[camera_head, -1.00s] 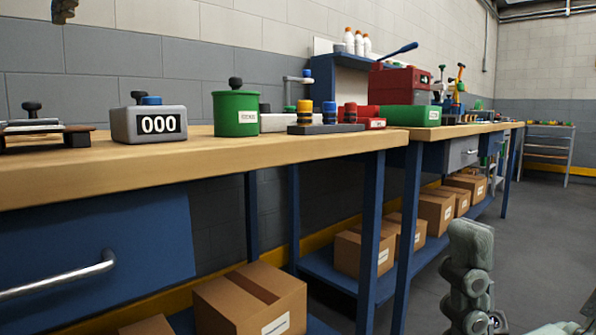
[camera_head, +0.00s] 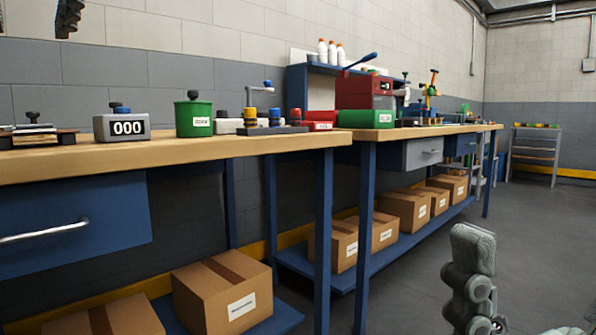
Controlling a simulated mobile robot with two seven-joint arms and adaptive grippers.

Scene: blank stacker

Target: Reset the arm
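A dark gripper part (camera_head: 69,17) shows at the top left edge of the head view, high above the bench; it seems to be my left gripper, and its fingers are too cut off to read. A grey-green jointed gripper part (camera_head: 470,278) stands at the bottom right, in front of the floor; it seems to be my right gripper. Only one side of it shows clearly, so its opening cannot be told. Neither touches anything in view. No blank or stacker can be made out for certain.
A wooden workbench (camera_head: 200,153) runs along the left wall. It carries a grey counter reading 000 (camera_head: 121,125), a green canister (camera_head: 194,116) and a red machine (camera_head: 364,92). Cardboard boxes (camera_head: 222,293) sit on the lower shelf. The grey floor (camera_head: 410,270) at right is open.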

